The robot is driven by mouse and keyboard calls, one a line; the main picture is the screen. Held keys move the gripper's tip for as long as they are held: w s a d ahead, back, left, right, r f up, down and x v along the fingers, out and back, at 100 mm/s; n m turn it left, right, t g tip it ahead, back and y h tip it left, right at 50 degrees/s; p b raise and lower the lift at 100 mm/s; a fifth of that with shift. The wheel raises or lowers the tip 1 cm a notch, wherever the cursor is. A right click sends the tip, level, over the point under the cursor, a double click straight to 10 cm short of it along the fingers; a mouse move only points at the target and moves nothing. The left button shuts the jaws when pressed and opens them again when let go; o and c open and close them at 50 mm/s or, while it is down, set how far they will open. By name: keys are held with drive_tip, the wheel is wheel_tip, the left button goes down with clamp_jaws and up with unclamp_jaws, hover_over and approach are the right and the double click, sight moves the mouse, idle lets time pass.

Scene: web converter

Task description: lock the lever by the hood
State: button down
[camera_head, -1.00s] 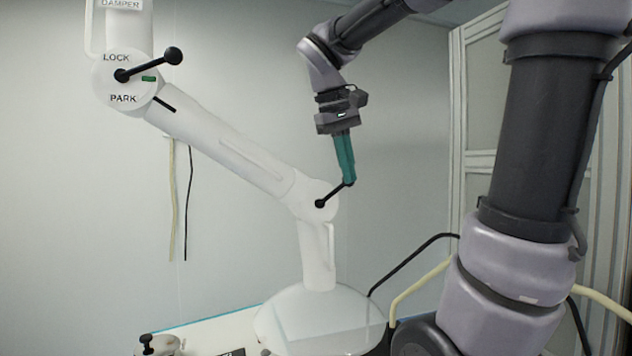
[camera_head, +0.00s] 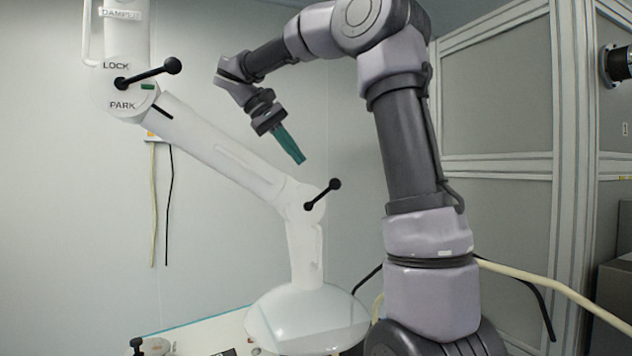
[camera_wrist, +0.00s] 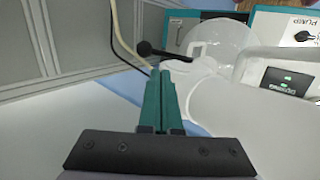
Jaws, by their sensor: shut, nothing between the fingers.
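The black lever by the hood (camera_head: 324,193) sits on the lower joint of the white jointed arm, its knob pointing up and right. No lock marking is readable there. The pale, clear dome-like hood (camera_head: 308,316) is below it. In the wrist view the lever's black knob (camera_wrist: 146,48) is beyond the fingertips, with the hood (camera_wrist: 218,45) to its right. My gripper (camera_head: 301,161) has green fingers, shut and empty, above and slightly left of the lever knob and apart from it. The fingers (camera_wrist: 167,76) also show closed together in the wrist view.
A second black lever (camera_head: 150,74) is on the upper joint, marked LOCK above and PARK below, with a green mark. The white arm (camera_head: 215,143) runs between the joints. Cables hang by the wall (camera_head: 240,200). A panelled enclosure (camera_head: 497,110) stands at right.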

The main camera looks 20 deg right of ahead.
sight(324, 193)
drive_tip(key=x, duration=0.8)
drive_tip(key=shift+d+f, duration=0.15)
drive_tip(key=shift+d, duration=0.05)
drive_tip(key=shift+s+d+f+y, duration=0.15)
drive_tip(key=shift+d+f+y, duration=0.3)
drive_tip(key=shift+d+y, duration=0.2)
drive_tip(key=shift+d+f, duration=0.15)
drive_tip(key=shift+f, duration=0.1)
